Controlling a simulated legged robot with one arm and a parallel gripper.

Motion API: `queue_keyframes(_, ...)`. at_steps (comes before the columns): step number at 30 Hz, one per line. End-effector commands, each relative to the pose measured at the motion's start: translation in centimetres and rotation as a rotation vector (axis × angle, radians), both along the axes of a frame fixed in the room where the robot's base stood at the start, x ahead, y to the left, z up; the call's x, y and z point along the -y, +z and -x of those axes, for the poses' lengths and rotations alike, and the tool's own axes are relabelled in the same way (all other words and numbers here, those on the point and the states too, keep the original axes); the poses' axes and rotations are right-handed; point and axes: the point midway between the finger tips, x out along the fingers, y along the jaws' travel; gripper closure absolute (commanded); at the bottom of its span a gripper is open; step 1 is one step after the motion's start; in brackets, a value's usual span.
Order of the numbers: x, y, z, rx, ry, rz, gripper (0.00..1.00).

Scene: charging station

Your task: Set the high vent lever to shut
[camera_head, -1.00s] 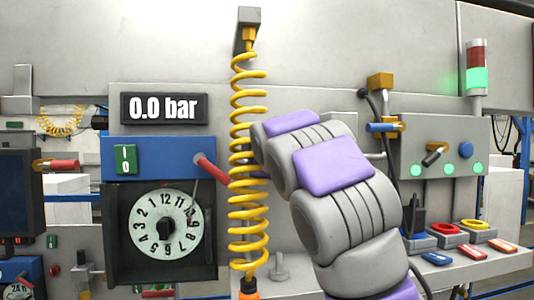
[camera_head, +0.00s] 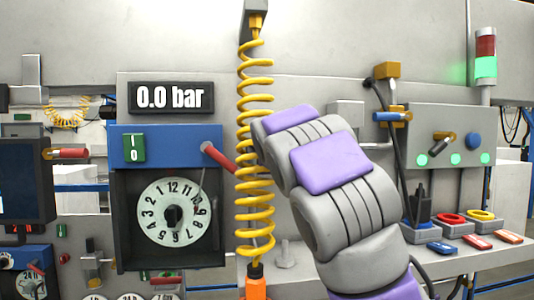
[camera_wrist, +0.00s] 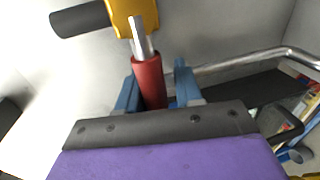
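In the wrist view, a lever with a red handle (camera_wrist: 149,82) and a silver stem runs up to a yellow valve body (camera_wrist: 130,17) with a black cylinder (camera_wrist: 80,19) on its left. I take this to be the high vent lever; no label shows. My gripper (camera_wrist: 156,76) has its two blue fingers on either side of the red handle. The left finger is close to the handle; a gap shows on the right, so the gripper is open around it. In the head view my arm hides the gripper and this lever.
A yellow coiled hose (camera_head: 256,150) hangs just left of my arm. Beyond it are a dial box (camera_head: 172,215), another red lever (camera_head: 217,155) and a "0.0 bar" display (camera_head: 171,97). A grey panel (camera_head: 430,120) stands right. A metal pipe (camera_wrist: 250,65) runs right of the fingers.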

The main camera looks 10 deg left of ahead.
Motion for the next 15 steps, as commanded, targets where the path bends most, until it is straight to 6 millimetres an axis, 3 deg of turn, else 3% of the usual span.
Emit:
queue_keyframes(4,0.01,0.03,-0.17,0.002,0.0,-0.002,0.53)
queue_keyframes(15,0.56,0.22,0.45,0.002,-0.003,-0.003,0.53)
